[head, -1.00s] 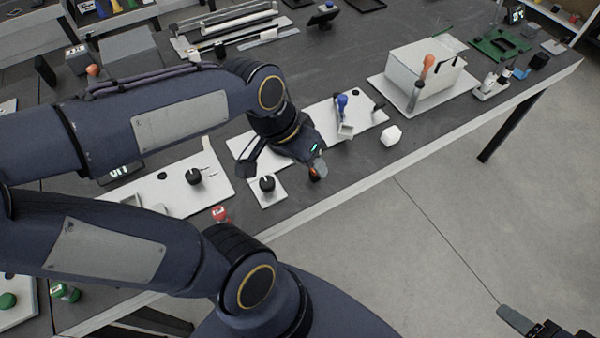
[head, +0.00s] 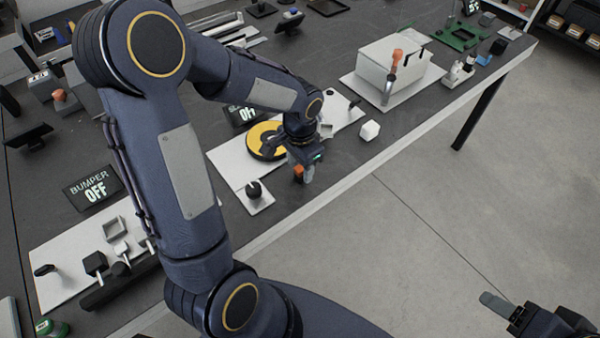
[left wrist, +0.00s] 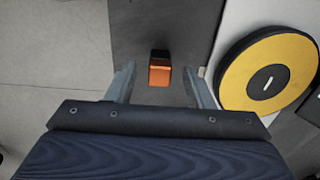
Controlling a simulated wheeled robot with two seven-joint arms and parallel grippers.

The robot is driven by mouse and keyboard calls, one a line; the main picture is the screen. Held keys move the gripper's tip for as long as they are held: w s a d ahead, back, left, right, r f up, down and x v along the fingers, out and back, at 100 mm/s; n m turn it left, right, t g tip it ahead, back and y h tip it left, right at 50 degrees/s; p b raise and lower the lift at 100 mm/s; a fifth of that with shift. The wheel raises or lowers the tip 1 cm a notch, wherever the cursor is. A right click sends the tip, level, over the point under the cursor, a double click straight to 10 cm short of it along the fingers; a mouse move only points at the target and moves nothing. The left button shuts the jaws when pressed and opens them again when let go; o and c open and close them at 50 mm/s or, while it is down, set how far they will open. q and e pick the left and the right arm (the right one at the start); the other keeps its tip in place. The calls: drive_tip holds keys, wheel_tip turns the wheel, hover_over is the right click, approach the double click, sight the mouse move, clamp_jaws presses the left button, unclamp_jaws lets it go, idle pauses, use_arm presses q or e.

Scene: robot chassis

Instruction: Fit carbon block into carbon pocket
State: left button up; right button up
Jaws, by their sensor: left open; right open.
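A small orange block with a black end (left wrist: 160,70) lies on the dark tabletop in the left wrist view, between my open left fingers (left wrist: 158,84), and apart from both. In the head view its orange part (head: 299,171) shows near the table's front edge, beside my left gripper (head: 302,163). I cannot tell for sure that it is the carbon block. I cannot identify the carbon pocket. A grey square frame (head: 115,229) stands on a white board at the lower left. My right gripper (head: 535,318) is open and empty above the floor, partly cut off.
A yellow disc with a dark hub (head: 266,141) lies beside the left gripper. A black knob on a white plate (head: 254,189), a white block (head: 370,130) and a white box (head: 395,68) stand near. A BUMPER OFF sign (head: 92,191) is at left.

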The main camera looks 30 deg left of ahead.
use_arm(q)
drive_tip(key=shift+f, duration=0.9)
drive_tip(key=shift+c, duration=0.2)
clamp_jaws()
drive_tip(key=shift+r, duration=0.1)
